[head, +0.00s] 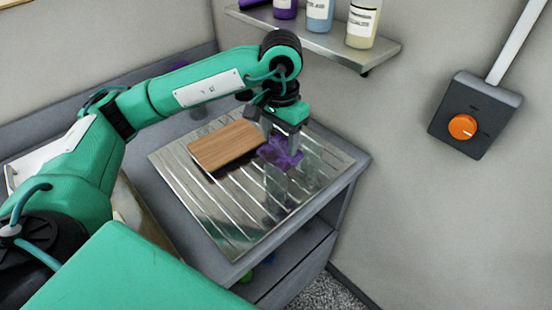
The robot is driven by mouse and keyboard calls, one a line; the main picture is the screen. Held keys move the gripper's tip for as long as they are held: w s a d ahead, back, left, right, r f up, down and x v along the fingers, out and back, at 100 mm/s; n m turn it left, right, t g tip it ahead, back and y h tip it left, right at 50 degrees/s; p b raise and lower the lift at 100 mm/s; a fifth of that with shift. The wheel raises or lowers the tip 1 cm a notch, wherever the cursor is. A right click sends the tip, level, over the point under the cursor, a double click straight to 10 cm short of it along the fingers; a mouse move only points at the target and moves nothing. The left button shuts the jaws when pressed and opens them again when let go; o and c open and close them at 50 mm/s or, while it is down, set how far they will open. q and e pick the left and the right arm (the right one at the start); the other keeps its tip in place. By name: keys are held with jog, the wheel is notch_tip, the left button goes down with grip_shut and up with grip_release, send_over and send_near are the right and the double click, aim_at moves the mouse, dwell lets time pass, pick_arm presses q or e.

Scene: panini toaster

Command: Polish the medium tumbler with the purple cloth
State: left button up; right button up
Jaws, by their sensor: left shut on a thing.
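My left gripper (280,138) points down over the ribbed metal drainer and is shut on the purple cloth (285,155). The cloth spreads out around and below the fingertips. A clear glass tumbler (276,183) seems to stand just under the cloth. Its outline blends with the shiny ribs, so I cannot tell its full shape or whether the cloth touches it. Another faint clear glass shape (311,163) shows just to the right. I cannot tell which one is the medium tumbler. My right gripper is out of view.
A wooden board (226,146) lies on the drainer (222,222), left of my gripper. A wall shelf (338,44) holds several bottles above. A grey box with an orange knob (462,127) is on the right wall.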

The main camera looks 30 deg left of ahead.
pick_arm(q)
jog(key=shift+s+a+f+b, duration=0.1)
jog(key=shift+s+a+b, duration=0.1)
jog(key=shift+s+b, duration=0.4)
jog(key=shift+s+a+f+b, duration=0.1)
jog(key=shift+s+a+b, duration=0.2)
jog(key=shift+s, duration=0.4)
jog(key=shift+s+a, duration=0.3)
jog(key=shift+s, duration=0.15)
jog(key=shift+w+d+b, duration=0.1)
jog(key=shift+w+b, duration=0.05)
jog(key=shift+b, duration=0.15)
